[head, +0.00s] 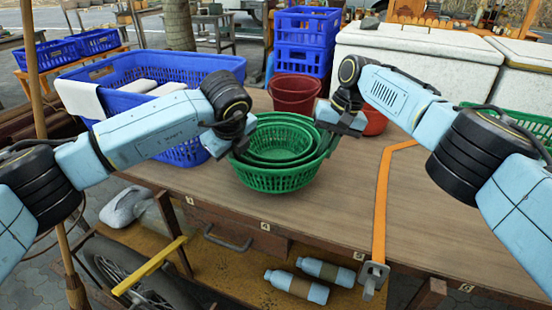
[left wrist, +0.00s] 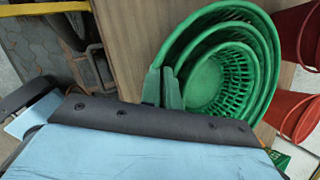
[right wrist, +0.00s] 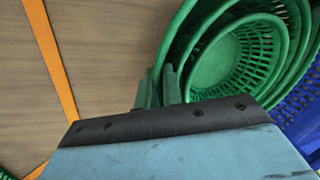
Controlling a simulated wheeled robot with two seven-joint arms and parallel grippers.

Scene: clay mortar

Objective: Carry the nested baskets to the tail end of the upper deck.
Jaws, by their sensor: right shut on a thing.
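The nested green baskets (head: 275,181) stand upright near the front edge of the wooden upper deck (head: 340,213). Several rims sit one inside another, as the left wrist view (left wrist: 265,60) and right wrist view (right wrist: 290,60) also show. My right gripper (head: 334,134) is at the right side of the nest, shut on the basket rim. My left gripper (head: 238,148) is at the left side of the nest, with its fingertips (left wrist: 162,88) at the rim. Whether they grip the rim is hard to see. I cannot tell whether the nest touches the deck.
A large blue crate (head: 125,75) stands left of the baskets. A red bucket (head: 297,95) is behind, and another red container (head: 374,122) is behind my right gripper. An orange strap (head: 381,200) crosses the deck on the right. Bare deck lies around the strap.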

